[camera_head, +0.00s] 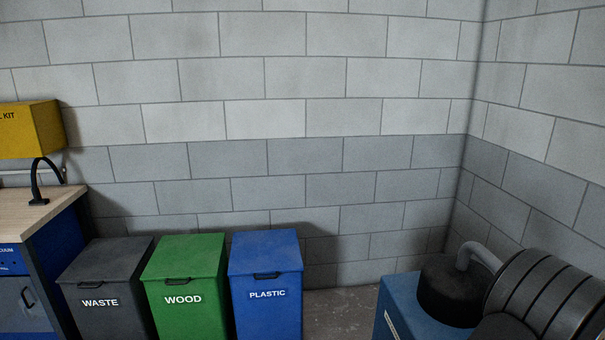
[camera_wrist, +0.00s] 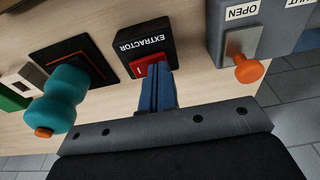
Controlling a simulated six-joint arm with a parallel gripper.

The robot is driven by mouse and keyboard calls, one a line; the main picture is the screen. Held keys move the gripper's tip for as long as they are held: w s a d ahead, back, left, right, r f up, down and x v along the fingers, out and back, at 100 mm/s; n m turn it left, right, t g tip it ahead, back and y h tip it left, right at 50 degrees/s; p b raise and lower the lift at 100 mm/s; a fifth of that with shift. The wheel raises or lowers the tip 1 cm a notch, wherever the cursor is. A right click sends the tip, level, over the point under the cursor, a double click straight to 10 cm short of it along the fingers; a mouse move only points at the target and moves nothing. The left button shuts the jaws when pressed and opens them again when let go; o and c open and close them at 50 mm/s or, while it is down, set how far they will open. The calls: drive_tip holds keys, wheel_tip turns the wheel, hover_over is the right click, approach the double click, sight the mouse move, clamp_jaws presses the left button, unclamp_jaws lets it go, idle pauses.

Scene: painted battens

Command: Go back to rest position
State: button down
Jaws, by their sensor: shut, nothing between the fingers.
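My gripper (camera_wrist: 160,84) shows in the wrist view with its narrow blue fingers shut and nothing between them. The fingertips are at the red rocker switch (camera_wrist: 139,70) on a black box labelled EXTRACTOR (camera_wrist: 145,42). They overlap the switch's right side in the picture; I cannot tell whether they touch it. Part of the switch is hidden behind the fingers. My gripper is not in the head view.
In the wrist view, a teal handle (camera_wrist: 62,98) stands left of the fingers and an orange-knobbed lever (camera_wrist: 248,70) right, on a light wooden panel (camera_wrist: 190,75). The head view shows waste (camera_head: 103,275), wood (camera_head: 185,270) and plastic (camera_head: 266,265) bins and a workbench (camera_head: 35,215).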

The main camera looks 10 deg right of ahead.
wheel_tip(320, 180, up, 6)
drive_tip(key=shift+r, duration=0.2)
wheel_tip(320, 180, down, 7)
drive_tip(key=shift+f, duration=0.1)
wheel_tip(320, 180, up, 10)
drive_tip(key=f, duration=0.1)
drive_tip(key=s+a+r+t+h, duration=0.1)
drive_tip(key=s+a+r, duration=0.3)
drive_tip(key=a+r, duration=0.5)
drive_tip(key=shift+a+r+h, duration=0.3)
drive_tip(key=shift+r+h, duration=0.6)
drive_tip(key=shift+r, duration=0.8)
drive_tip(key=shift+d+f, duration=0.1)
drive_tip(key=w+d+f+y, duration=0.2)
drive_tip(key=w+d+f, duration=0.1)
drive_tip(key=d+f, duration=0.5)
drive_tip(key=shift+w+d+f+g+y, duration=0.3)
drive_tip(key=shift+f+g, duration=0.1)
drive_tip(key=shift+f, duration=0.85)
drive_tip(key=shift+a+r, duration=0.1)
